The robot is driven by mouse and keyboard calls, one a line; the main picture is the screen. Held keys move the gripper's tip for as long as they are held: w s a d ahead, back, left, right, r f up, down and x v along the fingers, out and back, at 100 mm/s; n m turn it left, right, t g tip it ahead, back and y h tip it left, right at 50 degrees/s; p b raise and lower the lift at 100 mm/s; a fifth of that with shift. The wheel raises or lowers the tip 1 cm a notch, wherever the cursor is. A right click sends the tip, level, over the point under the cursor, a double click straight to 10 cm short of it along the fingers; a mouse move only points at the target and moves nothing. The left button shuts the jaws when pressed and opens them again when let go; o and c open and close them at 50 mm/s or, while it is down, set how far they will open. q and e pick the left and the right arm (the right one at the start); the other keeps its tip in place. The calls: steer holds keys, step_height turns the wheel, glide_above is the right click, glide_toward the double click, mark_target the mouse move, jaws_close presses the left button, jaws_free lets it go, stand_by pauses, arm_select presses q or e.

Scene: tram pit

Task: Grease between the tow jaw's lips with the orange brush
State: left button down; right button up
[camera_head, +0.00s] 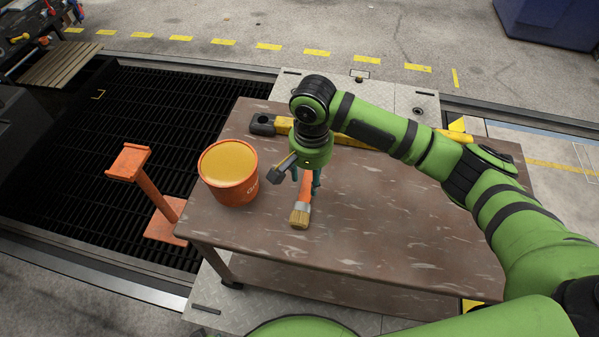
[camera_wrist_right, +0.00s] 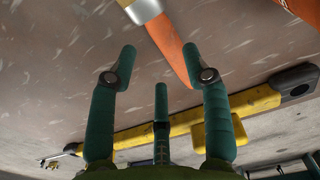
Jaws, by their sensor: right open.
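The orange brush (camera_head: 305,190) lies on the brown table with its tan bristles toward the front edge. My right gripper (camera_head: 306,180) points down over its handle, partly hiding it. In the right wrist view the gripper's fingers (camera_wrist_right: 160,58) are spread, and the brush's orange handle (camera_wrist_right: 176,50) shows near the right finger, not gripped. A yellow tow bar (camera_head: 345,138) lies behind on the table. Its dark end (camera_head: 263,124), which looks like the tow jaw, is at the left; the lips cannot be made out. My left gripper is out of view.
An orange tub of yellow grease (camera_head: 229,172) stands left of the brush, close to my right gripper. The table (camera_head: 400,240) is bare at front right. A dark grating (camera_head: 90,150) and an orange stand (camera_head: 150,190) lie left of the table.

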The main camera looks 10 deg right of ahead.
mark_target(309, 189)
steer(key=shift+w+d, duration=0.1)
steer(key=shift+w, duration=0.25)
steer(key=shift+f, duration=0.3)
step_height(309, 189, down, 6)
steer(key=shift+s+r+b, duration=0.1)
steer(key=shift+b, duration=0.6)
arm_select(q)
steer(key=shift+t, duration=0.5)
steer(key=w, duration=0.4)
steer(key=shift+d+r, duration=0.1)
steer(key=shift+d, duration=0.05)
arm_select(e)
steer(key=c, duration=0.9)
